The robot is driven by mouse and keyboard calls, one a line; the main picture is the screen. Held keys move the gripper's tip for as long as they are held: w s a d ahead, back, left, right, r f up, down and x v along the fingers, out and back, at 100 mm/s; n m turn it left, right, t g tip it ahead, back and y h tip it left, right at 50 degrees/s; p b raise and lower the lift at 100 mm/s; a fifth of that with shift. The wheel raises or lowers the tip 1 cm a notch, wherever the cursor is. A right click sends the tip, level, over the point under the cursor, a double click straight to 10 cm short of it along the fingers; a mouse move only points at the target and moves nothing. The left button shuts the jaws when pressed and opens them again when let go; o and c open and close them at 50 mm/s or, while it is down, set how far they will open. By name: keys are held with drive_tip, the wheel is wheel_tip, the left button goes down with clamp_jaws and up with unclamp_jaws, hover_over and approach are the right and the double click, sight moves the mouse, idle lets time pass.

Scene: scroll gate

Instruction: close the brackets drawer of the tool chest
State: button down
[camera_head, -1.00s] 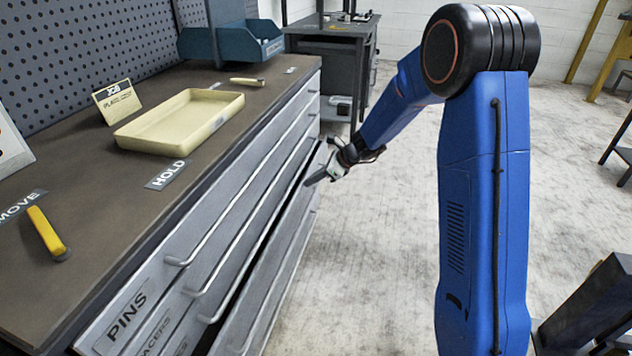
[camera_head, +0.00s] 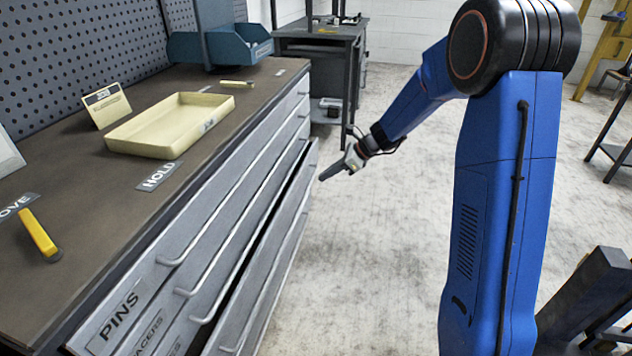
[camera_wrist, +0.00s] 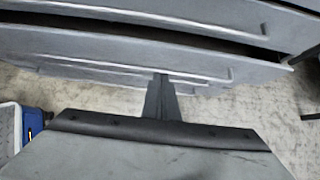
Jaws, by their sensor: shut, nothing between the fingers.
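The tool chest (camera_head: 215,215) stands along the left with long bar handles. The top drawer reads PINS (camera_head: 121,313); the one below ends in "ACERS" (camera_head: 147,338). A lower drawer (camera_head: 264,253) stands partly out, with a dark gap above its front; its label is out of view, so I cannot read whether it is the brackets drawer. It also shows in the wrist view (camera_wrist: 100,50). My gripper (camera_head: 322,177) is shut and empty, just right of the far end of this drawer front, seemingly apart from it. In the wrist view the fingers (camera_wrist: 160,80) point at the drawer fronts.
On the chest top are a cream tray (camera_head: 125,141), a yellow-handled tool (camera_head: 38,232), a HOLD label (camera_head: 159,176) and a blue bin (camera_head: 222,50). A grey workbench (camera_head: 335,55) stands behind. The floor (camera_head: 375,260) right of the chest is clear.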

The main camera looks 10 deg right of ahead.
drive_tip(key=v, duration=0.3)
drive_tip(key=t+y, duration=0.3)
drive_tip(key=y, duration=0.5)
approach(293, 188)
drive_tip(key=x, duration=0.6)
drive_tip(key=shift+s+a, duration=0.2)
drive_tip(key=shift+a, duration=0.15)
drive_tip(key=x, duration=0.4)
drive_tip(key=shift+w+a+r, duration=0.1)
drive_tip(key=shift+a, duration=0.1)
drive_tip(key=shift+w+r, duration=0.1)
idle(0.3)
